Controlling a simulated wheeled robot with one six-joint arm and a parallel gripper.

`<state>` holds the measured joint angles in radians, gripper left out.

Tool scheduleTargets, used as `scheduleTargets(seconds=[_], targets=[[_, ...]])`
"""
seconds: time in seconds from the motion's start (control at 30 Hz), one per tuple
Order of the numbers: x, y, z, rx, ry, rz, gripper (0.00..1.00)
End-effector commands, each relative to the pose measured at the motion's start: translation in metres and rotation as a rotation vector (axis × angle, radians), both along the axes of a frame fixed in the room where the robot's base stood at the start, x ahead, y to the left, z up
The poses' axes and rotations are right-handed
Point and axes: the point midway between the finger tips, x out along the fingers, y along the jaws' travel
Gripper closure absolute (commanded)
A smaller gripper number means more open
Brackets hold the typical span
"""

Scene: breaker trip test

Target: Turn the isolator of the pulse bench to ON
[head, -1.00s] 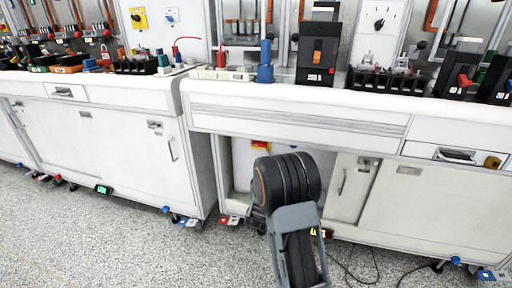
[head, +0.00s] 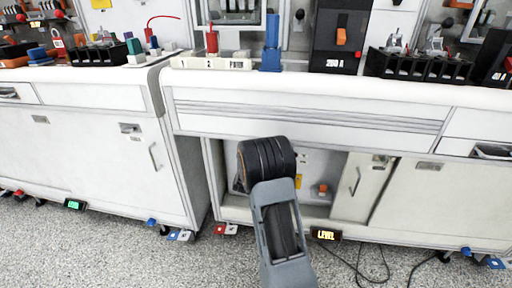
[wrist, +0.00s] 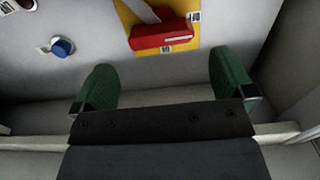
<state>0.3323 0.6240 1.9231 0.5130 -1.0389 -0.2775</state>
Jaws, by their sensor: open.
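In the wrist view a red handle (wrist: 164,36) lies crosswise on a yellow plate (wrist: 184,17), on a pale panel; it looks like the isolator. Its markings are too small to read. My gripper (wrist: 163,76) has its two green fingers spread wide and nothing between them. The handle shows beyond the gap between the fingers, apart from them. In the head view a bit of yellow (head: 298,181) shows in the recess under the bench, just right of my arm. My arm hides the rest and my fingers there.
A blue knob (wrist: 62,47) sits on the same panel, left of the plate. In the head view an orange-red knob (head: 322,188) is in the recess. The white bench front (head: 300,112) overhangs it, with a cabinet door (head: 357,187) at right. Cables (head: 360,265) lie on the floor.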

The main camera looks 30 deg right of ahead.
Motion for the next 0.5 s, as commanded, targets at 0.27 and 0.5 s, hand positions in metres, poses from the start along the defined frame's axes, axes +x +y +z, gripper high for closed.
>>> scheduleTargets(seconds=[0.27,0.5], targets=[[0.033,-0.03,-0.002,-0.001,-0.001,0.003,0.0],[0.046,-0.041,-0.001,-0.001,0.001,0.004,0.0]])
